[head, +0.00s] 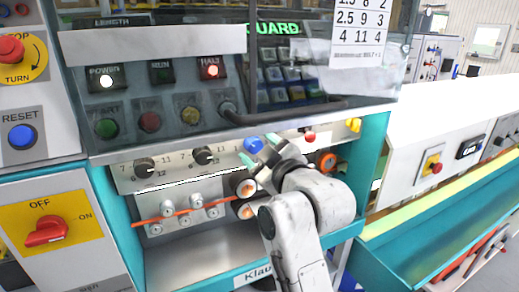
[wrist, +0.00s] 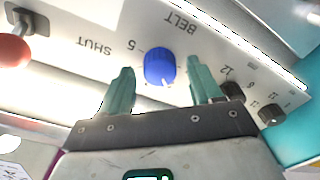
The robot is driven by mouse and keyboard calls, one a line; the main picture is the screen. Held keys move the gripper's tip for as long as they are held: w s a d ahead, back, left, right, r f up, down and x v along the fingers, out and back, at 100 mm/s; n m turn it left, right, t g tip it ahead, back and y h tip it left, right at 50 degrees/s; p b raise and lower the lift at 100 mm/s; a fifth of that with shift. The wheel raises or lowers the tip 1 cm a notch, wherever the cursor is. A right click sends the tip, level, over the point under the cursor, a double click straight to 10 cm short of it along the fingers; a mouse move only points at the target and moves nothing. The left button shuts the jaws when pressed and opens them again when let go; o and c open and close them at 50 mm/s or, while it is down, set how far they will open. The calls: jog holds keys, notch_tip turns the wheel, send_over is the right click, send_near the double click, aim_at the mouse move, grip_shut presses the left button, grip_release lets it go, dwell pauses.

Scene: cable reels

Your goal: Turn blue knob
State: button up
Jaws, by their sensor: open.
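The blue knob (wrist: 159,67) is on a pale panel and sits between the two fingers in the wrist view. In the head view the blue knob (head: 253,144) shows just above the fingers. My gripper (wrist: 163,88) is open, with one green finger on each side of the knob. A gap shows on both sides, so the fingers appear apart from it. In the head view my gripper (head: 258,151) is at the panel, and my arm hides the part below and to the right. A white mark shows on the knob's lower edge.
Black knobs (head: 145,165) sit left of the blue one. A clear guard with a dark handle (head: 285,114) hangs above it. A red ball-ended lever (wrist: 14,50) is at the wrist view's left. An orange cable (head: 160,221) runs across rollers below.

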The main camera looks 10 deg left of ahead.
jog(key=shift+c, duration=0.3)
jog(key=c, duration=1)
jog(key=shift+m, duration=0.4)
jog(key=m+p, duration=0.1)
jog(key=m, duration=0.3)
jog(key=shift+m+p, duration=0.3)
jog(key=shift+m, duration=0.1)
jog(key=m+p, duration=0.1)
jog(key=m, duration=0.3)
jog(key=shift+p, duration=0.35)
jog(key=m+p, duration=0.2)
jog(key=m, duration=0.4)
jog(key=shift+t+p, duration=0.3)
jog(key=shift+f+m+h+p, duration=0.1)
jog(key=shift+m+h+p, duration=0.2)
jog(key=shift+m+p, duration=1.5)
jog(key=shift+m+b, duration=0.6)
jog(key=shift+m, duration=0.1)
